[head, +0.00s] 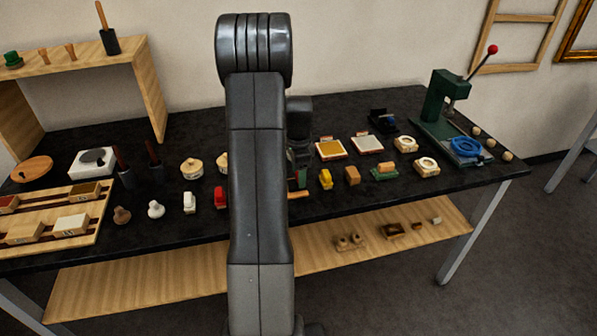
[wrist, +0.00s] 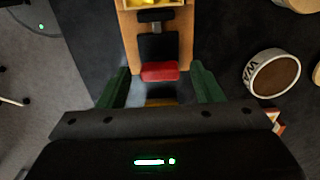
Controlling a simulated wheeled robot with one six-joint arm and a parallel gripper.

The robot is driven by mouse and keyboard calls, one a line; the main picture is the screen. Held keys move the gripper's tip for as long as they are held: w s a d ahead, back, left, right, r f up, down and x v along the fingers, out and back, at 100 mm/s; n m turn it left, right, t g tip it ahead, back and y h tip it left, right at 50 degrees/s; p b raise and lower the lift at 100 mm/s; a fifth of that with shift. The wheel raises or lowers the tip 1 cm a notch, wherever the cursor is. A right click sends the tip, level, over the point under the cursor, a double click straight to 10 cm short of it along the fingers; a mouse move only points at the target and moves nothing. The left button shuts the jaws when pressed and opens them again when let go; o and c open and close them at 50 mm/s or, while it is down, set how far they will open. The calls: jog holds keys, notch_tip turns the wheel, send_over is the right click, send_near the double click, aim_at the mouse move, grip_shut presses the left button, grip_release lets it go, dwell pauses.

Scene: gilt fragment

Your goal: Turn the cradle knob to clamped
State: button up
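In the wrist view a wooden fixture (wrist: 128,38) with black parts on it runs down from the top; it looks like the cradle. A red block, perhaps its knob (wrist: 160,71), lies crosswise at its near end. My gripper (wrist: 161,76) has its two green fingers spread, one on each side of the red block, with a visible gap on both sides. I cannot tell the finger height above it. No clamped mark is readable. In the head view my arm hides most of the cradle area and the fingertips.
A round tin marked WAX (wrist: 272,74) stands right of the fingers. On the black bench (head: 345,205) are small blocks, a yellow piece (head: 325,179), square pads (head: 331,149) and a green press (head: 437,97) at right. A wooden rack (head: 60,225) lies left.

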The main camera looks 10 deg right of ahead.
jog(key=c, duration=0.9)
jog(key=shift+n, duration=0.3)
jog(key=n+b, duration=0.1)
jog(key=n, duration=0.2)
jog(key=shift+n, duration=0.3)
jog(key=n, duration=0.4)
jog(key=shift+n+b, duration=0.3)
jog(key=shift+b, duration=0.05)
jog(key=n, duration=0.8)
jog(key=shift+n+b, duration=0.3)
jog(key=shift+b, duration=0.05)
jog(key=shift+r+n, duration=0.1)
jog(key=shift+n, duration=0.2)
